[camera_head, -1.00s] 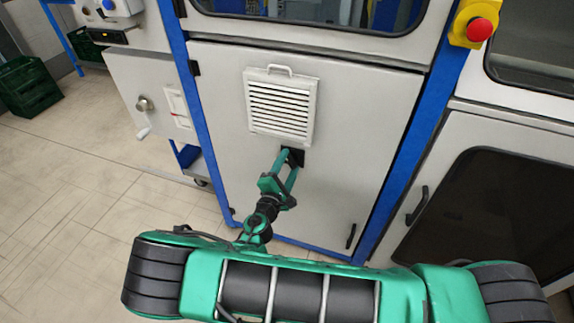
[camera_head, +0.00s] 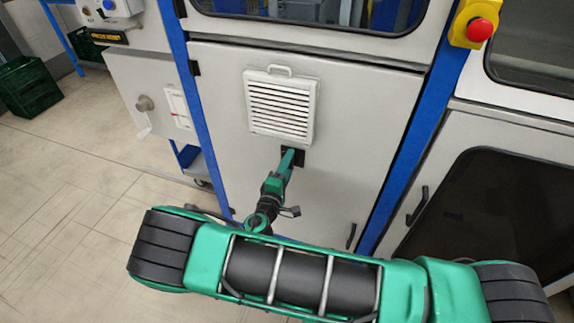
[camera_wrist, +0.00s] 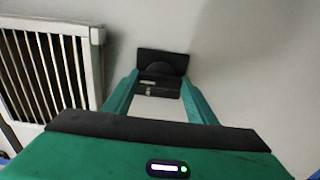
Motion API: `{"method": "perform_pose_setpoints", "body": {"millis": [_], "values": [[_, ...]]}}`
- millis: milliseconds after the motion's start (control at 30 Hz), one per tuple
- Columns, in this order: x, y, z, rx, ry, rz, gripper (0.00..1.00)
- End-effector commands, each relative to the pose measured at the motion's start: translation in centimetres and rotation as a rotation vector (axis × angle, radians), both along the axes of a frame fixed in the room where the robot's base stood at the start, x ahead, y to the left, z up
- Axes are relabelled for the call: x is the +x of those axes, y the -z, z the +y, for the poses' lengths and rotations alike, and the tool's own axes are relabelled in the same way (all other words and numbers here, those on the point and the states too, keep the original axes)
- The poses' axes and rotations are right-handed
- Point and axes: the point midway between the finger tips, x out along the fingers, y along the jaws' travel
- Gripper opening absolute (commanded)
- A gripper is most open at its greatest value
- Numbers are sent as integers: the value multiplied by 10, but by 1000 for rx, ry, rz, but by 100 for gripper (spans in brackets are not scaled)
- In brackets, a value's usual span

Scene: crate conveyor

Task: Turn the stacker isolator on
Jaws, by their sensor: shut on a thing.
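The stacker isolator is a small black switch on the grey cabinet door, below the louvred vent. In the head view its dark plate (camera_head: 300,158) shows partly behind my fingers. In the wrist view the black plate (camera_wrist: 160,60) sits beyond the fingertips, with a dark handle and a small light mark between them. My gripper (camera_head: 289,157) reaches up to the switch, seen nearly edge-on. In the wrist view my gripper (camera_wrist: 160,85) has a green finger on each side of the handle and is shut on it. The handle's exact angle is hard to read.
The louvred vent (camera_head: 281,105) with a top handle stands out just above the isolator. A red emergency button (camera_head: 480,30) is at upper right. Green crates (camera_head: 29,88) stand far left.

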Motion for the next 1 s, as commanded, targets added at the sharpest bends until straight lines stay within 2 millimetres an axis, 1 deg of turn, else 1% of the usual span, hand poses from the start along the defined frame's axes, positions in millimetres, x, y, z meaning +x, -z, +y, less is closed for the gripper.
{"method": "perform_pose_setpoints", "body": {"millis": [33,267,300,367,400,667,767,867,1000], "values": [[-1,2,1,2,-2,6,29],[-1,3,1,1,-2,6,29],[-1,3,1,1,-2,6,54],[-1,3,1,1,-1,6,68],[-1,3,0,1,-1,5,70],[-1,1,0,-1,0,4,70],[-5,1,2,-1,-1,4,70],[-16,1,7,-1,-2,3,70],[-40,2,16,-1,-3,5,70]]}}
